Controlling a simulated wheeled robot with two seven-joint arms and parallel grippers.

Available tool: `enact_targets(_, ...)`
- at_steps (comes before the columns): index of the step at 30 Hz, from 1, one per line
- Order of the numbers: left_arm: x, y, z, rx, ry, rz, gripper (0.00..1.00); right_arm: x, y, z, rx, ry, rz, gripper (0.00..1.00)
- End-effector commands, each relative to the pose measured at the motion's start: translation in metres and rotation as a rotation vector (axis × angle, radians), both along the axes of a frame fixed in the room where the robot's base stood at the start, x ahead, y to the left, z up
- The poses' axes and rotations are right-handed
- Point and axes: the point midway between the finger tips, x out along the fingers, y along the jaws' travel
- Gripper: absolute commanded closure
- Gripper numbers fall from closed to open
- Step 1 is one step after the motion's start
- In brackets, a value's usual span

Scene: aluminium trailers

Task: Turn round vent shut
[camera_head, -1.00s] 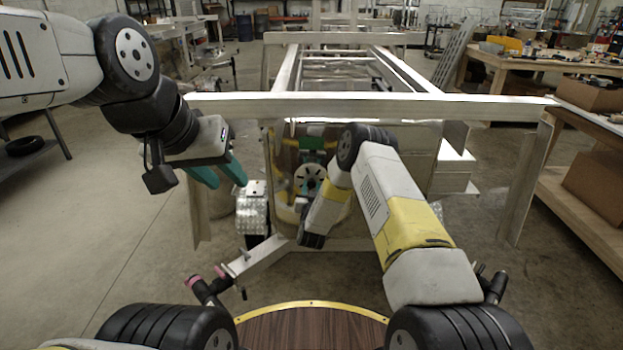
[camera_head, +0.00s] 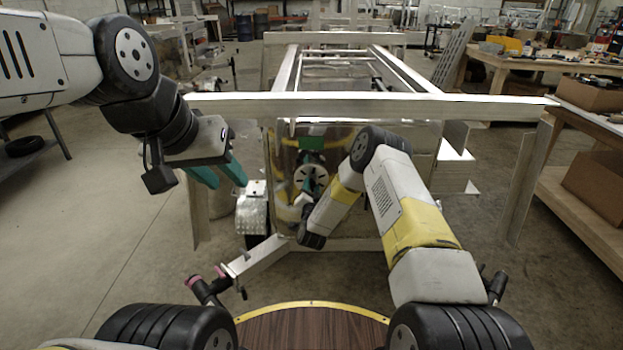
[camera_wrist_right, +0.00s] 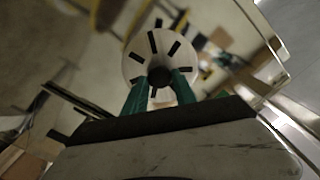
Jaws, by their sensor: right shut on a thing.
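The round vent (camera_head: 311,179) is a pale disc on the shiny panel below the trailer frame's front beam. In the right wrist view, the vent (camera_wrist_right: 143,46) faces the camera and shows dark radial slots around a dark centre. My right gripper (camera_wrist_right: 160,84) has its green fingers on either side of the vent's centre, shut on it; the exact contact is hard to see. In the head view my right forearm stands just right of the vent, and its fingers cannot be made out. My left gripper (camera_head: 221,180) is open and empty, left of the panel.
The aluminium front beam (camera_head: 370,106) crosses above the vent, with upright legs on both sides. The reflective panel (camera_head: 345,225) mirrors parts of the scene. A silver wheel guard (camera_head: 251,208) stands at lower left. A wooden workbench (camera_head: 575,200) is at right.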

Motion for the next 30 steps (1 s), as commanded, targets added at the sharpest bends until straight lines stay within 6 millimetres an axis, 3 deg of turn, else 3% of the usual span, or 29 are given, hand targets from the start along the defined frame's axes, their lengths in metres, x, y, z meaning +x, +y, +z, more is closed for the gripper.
enact_targets(18, 0.0000, 0.0000, 0.0000, 0.000, 0.000, 0.000, 0.64, -0.0002, -0.0023, -0.0028, 0.577, 0.002, -0.002, 1.00)
enact_targets(30, 0.0000, 0.0000, 0.0000, 0.000, 0.000, 0.000, 0.64, -0.0003, -0.0021, -0.0036, 0.825, 0.001, -0.002, 1.00)
